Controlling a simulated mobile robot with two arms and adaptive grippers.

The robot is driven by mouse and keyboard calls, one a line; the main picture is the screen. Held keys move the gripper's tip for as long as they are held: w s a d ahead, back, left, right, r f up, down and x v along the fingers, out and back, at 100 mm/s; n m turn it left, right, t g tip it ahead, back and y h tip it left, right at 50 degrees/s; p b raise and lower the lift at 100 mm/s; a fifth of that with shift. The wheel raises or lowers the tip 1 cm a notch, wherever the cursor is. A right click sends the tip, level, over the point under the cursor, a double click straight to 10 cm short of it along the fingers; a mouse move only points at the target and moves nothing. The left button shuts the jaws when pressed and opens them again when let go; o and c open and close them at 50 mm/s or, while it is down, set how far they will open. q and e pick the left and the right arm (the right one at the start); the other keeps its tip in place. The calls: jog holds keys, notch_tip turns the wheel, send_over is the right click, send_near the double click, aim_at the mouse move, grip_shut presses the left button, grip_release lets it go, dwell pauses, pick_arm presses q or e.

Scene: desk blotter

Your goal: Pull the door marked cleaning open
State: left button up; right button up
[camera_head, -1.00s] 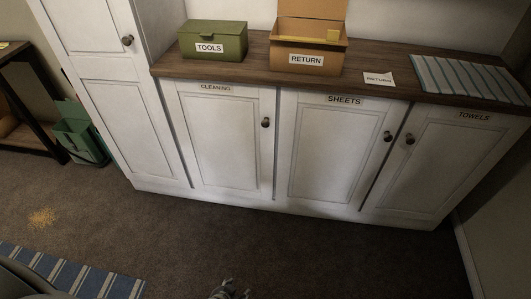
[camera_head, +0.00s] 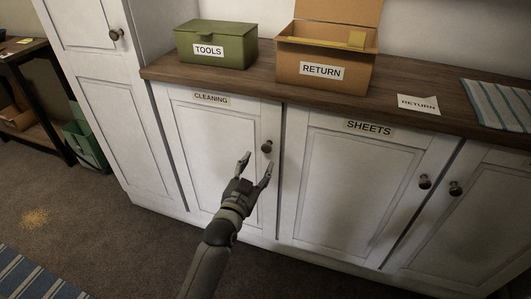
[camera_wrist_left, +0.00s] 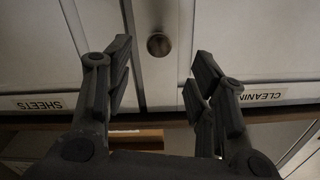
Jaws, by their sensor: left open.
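The white door marked CLEANING (camera_head: 205,145) is shut, with its label at its top. Its dark round knob (camera_head: 267,146) sits near the upper right edge of the door. My left gripper (camera_head: 257,165) is open in front of this door, its fingertips just below and left of the knob in the head view. In the left wrist view, which is upside down, the knob (camera_wrist_left: 159,45) lies between and beyond the two open fingers (camera_wrist_left: 160,65), with nothing between the fingers themselves. My right gripper is not in view.
The SHEETS door (camera_head: 352,185) stands shut beside it, with its own knob (camera_head: 425,181). A green TOOLS box (camera_head: 216,50), a cardboard RETURN box (camera_head: 325,65), a RETURN card (camera_head: 418,105) and a striped towel (camera_head: 500,103) lie on the wooden counter.

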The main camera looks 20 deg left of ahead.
aim_at(265, 150)
pick_arm(q)
jog(key=w+b, duration=0.1)
jog(key=w, duration=0.5)
jog(key=shift+w+d+f, duration=0.1)
jog(key=shift+w, duration=1.05)
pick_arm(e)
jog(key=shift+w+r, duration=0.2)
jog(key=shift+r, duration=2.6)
pick_arm(q)
grip_shut()
